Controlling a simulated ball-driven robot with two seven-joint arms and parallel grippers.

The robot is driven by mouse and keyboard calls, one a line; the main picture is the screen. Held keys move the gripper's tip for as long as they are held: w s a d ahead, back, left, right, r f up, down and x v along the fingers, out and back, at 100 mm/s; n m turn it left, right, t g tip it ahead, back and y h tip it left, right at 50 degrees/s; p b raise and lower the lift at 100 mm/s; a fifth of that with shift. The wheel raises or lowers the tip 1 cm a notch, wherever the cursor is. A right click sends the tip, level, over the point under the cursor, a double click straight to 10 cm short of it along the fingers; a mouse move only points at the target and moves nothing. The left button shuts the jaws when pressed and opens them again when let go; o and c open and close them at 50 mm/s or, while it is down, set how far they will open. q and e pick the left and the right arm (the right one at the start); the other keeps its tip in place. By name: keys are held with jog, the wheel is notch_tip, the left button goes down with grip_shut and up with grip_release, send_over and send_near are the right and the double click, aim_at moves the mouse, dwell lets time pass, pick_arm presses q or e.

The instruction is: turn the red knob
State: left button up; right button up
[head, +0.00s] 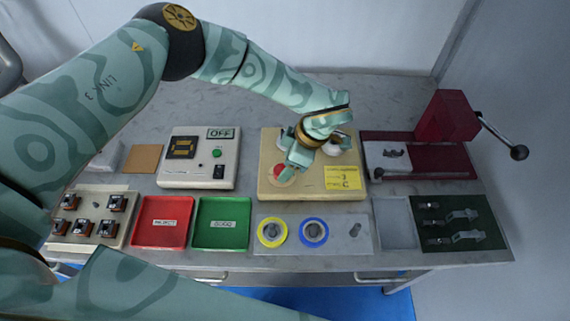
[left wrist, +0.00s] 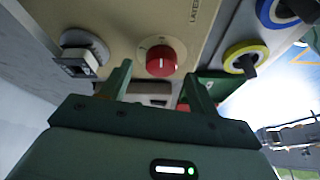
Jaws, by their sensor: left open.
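The red knob (head: 281,171) sits on the front left of the beige winder box (head: 310,196). It also shows in the left wrist view (left wrist: 161,60), round and red on a pale dial. My left gripper (head: 292,160) is over the box, just beside and above the knob, and partly covers it in the head view. In the left wrist view its two green fingers (left wrist: 158,82) are spread apart, with the knob seen beyond and between their tips. The fingers hold nothing. Whether they touch the knob cannot be told. My right gripper is not in view.
A yellow note (head: 343,177) lies on the box's right side. A tester marked OFF (head: 198,160) stands left, a dark red press (head: 447,118) with a lever right. Red (head: 163,222) and green (head: 222,222) trays and a spool plate (head: 338,241) lie in front.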

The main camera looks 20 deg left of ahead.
pick_arm(q)
jog(key=v, duration=1.4)
jog(key=shift+p, duration=0.4)
